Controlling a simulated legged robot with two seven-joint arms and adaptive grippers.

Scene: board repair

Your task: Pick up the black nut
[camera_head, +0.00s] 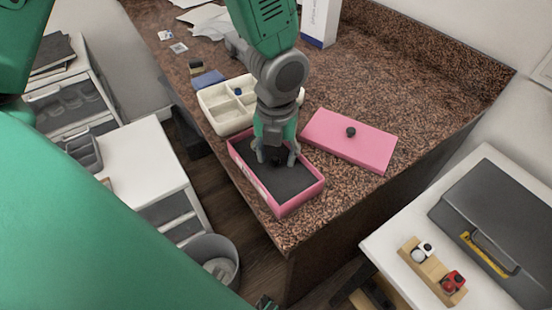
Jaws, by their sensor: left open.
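My left gripper (276,157) points down into the open pink box (308,196), its fingers apart just above or at the dark grey lining near the box's back end. A small dark shape shows between the fingers, but I cannot tell whether it is the black nut or part of the gripper. A pink lid-like panel (337,146) lies to the right of the box, with a small round black piece (351,131) on top. I cannot tell whether that piece is a nut or a knob.
A cream divided tray (213,114) with a small blue piece (238,91) stands behind the box. The brown speckled counter (420,92) is clear at the back right. A grey toolbox (505,220) and a wooden block (430,271) sit on the white table at right.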

